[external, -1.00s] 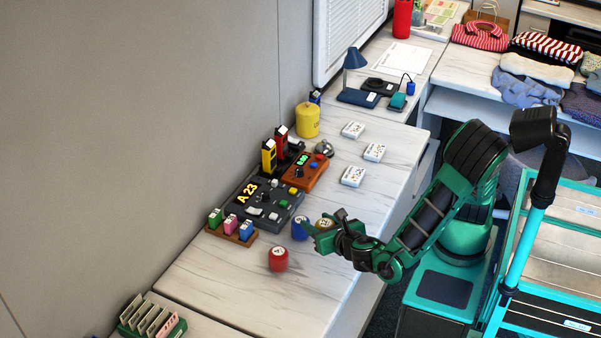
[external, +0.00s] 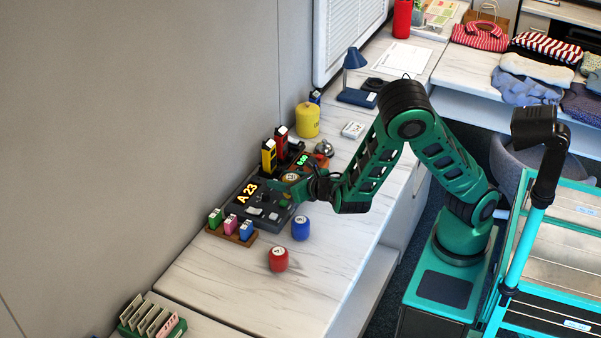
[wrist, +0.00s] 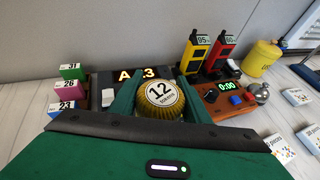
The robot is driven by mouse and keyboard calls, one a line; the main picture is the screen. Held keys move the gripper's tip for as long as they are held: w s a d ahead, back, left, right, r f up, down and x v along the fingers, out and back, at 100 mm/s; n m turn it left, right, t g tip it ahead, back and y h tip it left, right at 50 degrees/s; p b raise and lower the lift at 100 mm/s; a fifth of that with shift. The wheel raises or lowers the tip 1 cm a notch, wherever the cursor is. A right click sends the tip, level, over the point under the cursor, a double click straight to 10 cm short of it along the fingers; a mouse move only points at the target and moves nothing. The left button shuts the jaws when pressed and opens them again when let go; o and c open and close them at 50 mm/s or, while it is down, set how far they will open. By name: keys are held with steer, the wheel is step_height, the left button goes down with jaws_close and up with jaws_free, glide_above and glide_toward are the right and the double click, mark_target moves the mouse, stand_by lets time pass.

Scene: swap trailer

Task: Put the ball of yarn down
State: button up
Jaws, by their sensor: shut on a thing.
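The ball of yarn (wrist: 158,105) is golden yellow and ribbed, with a round white label reading 12. My gripper (wrist: 158,95) is shut on it, one green finger on each side. In the external view the yellow ball (external: 291,177) appears over the dark console (external: 266,205) with the A 23 display, partly hidden by my gripper (external: 293,187). It looks raised, but its exact height cannot be told. A blue ball (external: 301,229) and a red ball (external: 278,260) with similar labels stand on the counter in front of the console.
An orange-brown box with a green display (wrist: 225,103), yellow and red handsets (wrist: 193,52), and a bell (wrist: 259,92) stand close by. Colored number blocks (external: 230,225) sit left of the console. The counter's front part (external: 235,285) is clear.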

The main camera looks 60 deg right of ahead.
steer(key=w+d+r, duration=0.3)
steer(key=d, duration=0.3)
steer(key=shift+w+d+n+y, duration=0.2)
steer(key=shift+d+n+y, duration=0.05)
steer(key=shift+n+y, duration=0.15)
steer(key=shift+f, duration=0.1)
steer(key=s+m+h, duration=0.1)
steer(key=s+a+f+m+g+h, duration=0.1)
steer(key=s, duration=0.1)
steer(key=s+a+f+m+h, duration=0.1)
steer(key=m+h, duration=0.1)
steer(key=shift+s+a+g, duration=0.2)
steer(key=shift+g, duration=0.2)
steer(key=s+a+r+m+g+h, duration=0.2)
steer(key=s+m+g, duration=0.1)
steer(key=s, duration=0.3)
steer(key=s+a+r+m+g+h, duration=0.2)
steer(key=s+a+m+h, duration=0.1)
steer(key=s, duration=0.2)
steer(key=shift+g+y, duration=0.3)
steer(key=shift+g, duration=0.1)
steer(key=shift+w+d+f, duration=0.65)
steer(key=shift+d+f, duration=1.15)
steer(key=shift+f, duration=0.05)
steer(key=shift+w+d+f, duration=0.7)
steer(key=shift+d+f, duration=1.1)
steer(key=shift+f, duration=0.1)
steer(key=shift+w+d+f, duration=0.65)
steer(key=shift+d+f, duration=1.15)
steer(key=shift+f, duration=0.05)
